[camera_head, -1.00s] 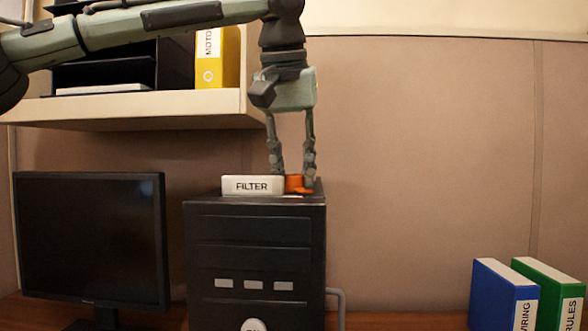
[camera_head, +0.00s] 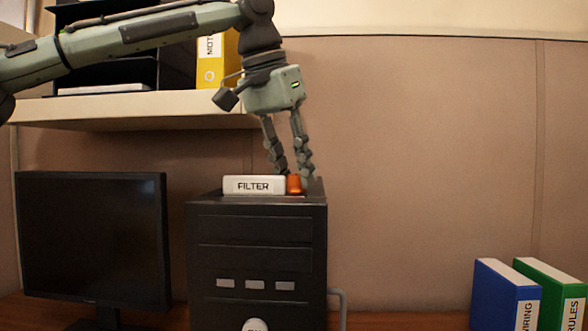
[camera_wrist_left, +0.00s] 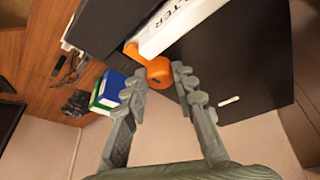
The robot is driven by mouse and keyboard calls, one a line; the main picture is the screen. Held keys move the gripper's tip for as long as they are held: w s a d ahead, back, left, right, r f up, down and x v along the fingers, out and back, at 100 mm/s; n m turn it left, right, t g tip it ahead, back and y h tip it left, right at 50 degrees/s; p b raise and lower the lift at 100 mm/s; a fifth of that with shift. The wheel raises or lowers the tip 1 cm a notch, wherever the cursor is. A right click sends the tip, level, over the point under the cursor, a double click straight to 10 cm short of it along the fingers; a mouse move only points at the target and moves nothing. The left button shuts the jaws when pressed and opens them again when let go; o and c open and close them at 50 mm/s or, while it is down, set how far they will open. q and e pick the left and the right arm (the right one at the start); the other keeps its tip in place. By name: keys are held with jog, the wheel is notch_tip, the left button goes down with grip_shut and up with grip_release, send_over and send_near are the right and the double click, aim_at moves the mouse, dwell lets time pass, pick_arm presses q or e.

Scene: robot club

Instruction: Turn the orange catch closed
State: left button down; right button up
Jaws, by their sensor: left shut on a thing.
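The orange catch (camera_head: 294,185) sits on top of the black computer case (camera_head: 256,232), at the right end of the white FILTER block (camera_head: 254,185). My left gripper (camera_head: 292,177) reaches down from above, tilted, and its fingers are shut on the catch. In the left wrist view the catch (camera_wrist_left: 158,70) lies between the fingertips, and an orange lever part points toward the white block (camera_wrist_left: 178,25). Part of the catch is hidden behind the fingers in the head view. My right gripper is not in view.
A monitor (camera_head: 90,240) stands left of the case. A shelf (camera_head: 130,112) with a yellow binder (camera_head: 217,62) hangs above, behind my left arm. Blue (camera_head: 503,296) and green (camera_head: 552,290) binders stand at the far right. Desk room lies between them and the case.

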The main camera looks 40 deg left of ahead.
pick_arm(q)
jog(key=shift+m, duration=0.3)
jog(key=c, duration=1.2)
grip_release()
jog(key=v, duration=1.2)
jog(key=shift+s, duration=0.1)
